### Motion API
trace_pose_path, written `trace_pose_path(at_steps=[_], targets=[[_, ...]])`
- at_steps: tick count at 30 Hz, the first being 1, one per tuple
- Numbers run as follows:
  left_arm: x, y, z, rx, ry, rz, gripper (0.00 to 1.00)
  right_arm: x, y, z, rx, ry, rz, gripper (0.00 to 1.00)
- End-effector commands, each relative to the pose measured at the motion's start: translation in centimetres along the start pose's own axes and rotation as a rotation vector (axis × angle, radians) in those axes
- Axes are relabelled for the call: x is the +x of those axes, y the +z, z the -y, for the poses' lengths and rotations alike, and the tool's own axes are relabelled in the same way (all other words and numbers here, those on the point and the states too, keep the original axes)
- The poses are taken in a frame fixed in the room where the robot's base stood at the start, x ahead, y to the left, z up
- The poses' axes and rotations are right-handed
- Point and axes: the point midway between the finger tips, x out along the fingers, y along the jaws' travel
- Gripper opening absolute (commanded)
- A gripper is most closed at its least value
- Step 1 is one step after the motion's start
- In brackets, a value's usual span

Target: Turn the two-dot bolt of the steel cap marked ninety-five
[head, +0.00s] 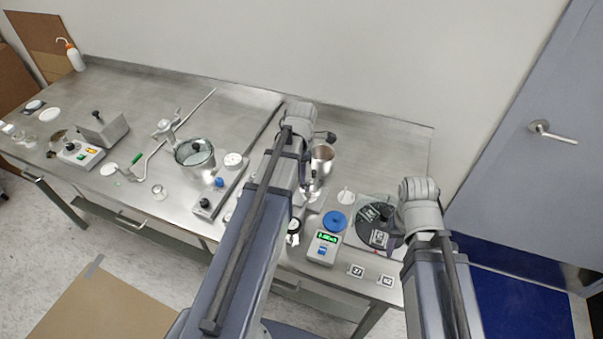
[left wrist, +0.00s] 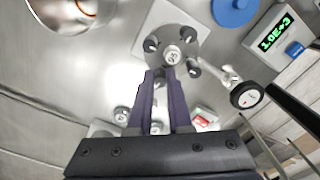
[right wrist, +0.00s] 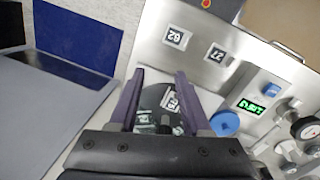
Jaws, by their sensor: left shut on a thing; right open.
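A round grey steel cap (left wrist: 170,30) with several dark-topped bolts around its rim sits on a pale plate in the left wrist view. A light round knob (left wrist: 172,55) stands between them. My left gripper (left wrist: 167,72) is at the cap's near rim, its fingers close together and shut on what looks like a bolt, mostly hidden between them. I cannot read dots or a number on the cap. In the head view my left gripper (head: 308,192) is partly hidden by its arm. My right gripper (right wrist: 157,78) is open above a dark disc (right wrist: 150,98) bearing a marked tag (right wrist: 170,100).
A meter with a green display (head: 325,246) and a blue round lid (head: 334,221) stand right of my left gripper. Tags 27 (head: 356,271) and 62 (head: 387,281) lie near the front edge. A steel cup (head: 322,158) stands behind.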

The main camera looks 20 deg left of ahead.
Motion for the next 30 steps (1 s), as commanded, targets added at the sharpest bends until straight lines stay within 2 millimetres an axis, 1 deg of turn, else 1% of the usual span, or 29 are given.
trace_pose_path(at_steps=[30], targets=[[0.01,-0.01,0.04,0.956,-0.001,0.000,0.00,0.01,0.00,0.00,0.000,0.000,0.000,0.48]])
